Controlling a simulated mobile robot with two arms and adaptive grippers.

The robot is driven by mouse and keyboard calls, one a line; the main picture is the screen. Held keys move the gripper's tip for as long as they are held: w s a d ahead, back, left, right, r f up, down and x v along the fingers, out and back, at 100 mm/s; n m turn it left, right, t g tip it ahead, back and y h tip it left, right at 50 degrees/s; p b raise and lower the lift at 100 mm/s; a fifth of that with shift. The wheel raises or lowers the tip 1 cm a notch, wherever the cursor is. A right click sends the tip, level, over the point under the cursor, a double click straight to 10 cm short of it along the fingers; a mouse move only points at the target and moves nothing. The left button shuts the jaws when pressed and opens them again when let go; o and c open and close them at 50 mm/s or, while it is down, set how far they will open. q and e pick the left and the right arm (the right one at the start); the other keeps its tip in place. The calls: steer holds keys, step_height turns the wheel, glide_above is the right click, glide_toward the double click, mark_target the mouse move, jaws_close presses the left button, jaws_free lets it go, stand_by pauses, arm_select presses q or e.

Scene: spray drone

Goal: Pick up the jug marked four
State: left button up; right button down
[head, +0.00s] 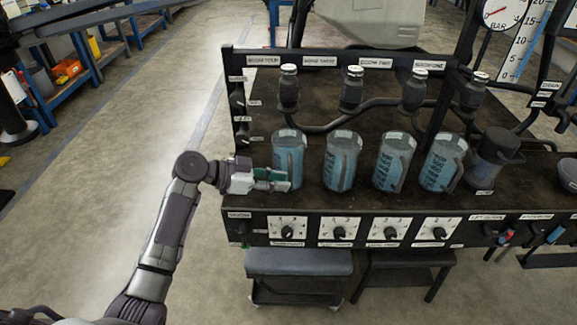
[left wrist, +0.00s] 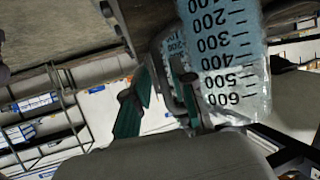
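Several clear jugs of blue liquid with dark measuring marks stand upright in a row on the dark bench: the leftmost jug (head: 289,155), the second (head: 342,160), the third (head: 394,160) and the fourth (head: 443,160). I cannot make out a number four on any of them. My left gripper (head: 272,181) is at the lower left of the leftmost jug, its fingers overlapping that jug's edge. In the left wrist view a jug (left wrist: 225,50) fills the upper right, beside the green-padded fingers (left wrist: 163,95). The fingers are apart, with a grey handle-like part between or just behind them; contact is unclear. My right gripper is out of view.
A darker jug-like container (head: 492,160) stands right of the row. Capped bottles (head: 289,88) and curved pipes stand behind the jugs. Dials (head: 288,229) line the bench front, with low stools (head: 298,263) beneath. The floor at left is clear.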

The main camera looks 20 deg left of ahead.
mark_target(290, 189)
arm_select(q)
steer(key=x, duration=0.3)
steer(key=shift+w+d+f, duration=0.1)
steer(key=shift+d+f, duration=0.05)
steer(key=shift+d, duration=0.1)
steer(key=shift+c, duration=0.2)
jaws_close()
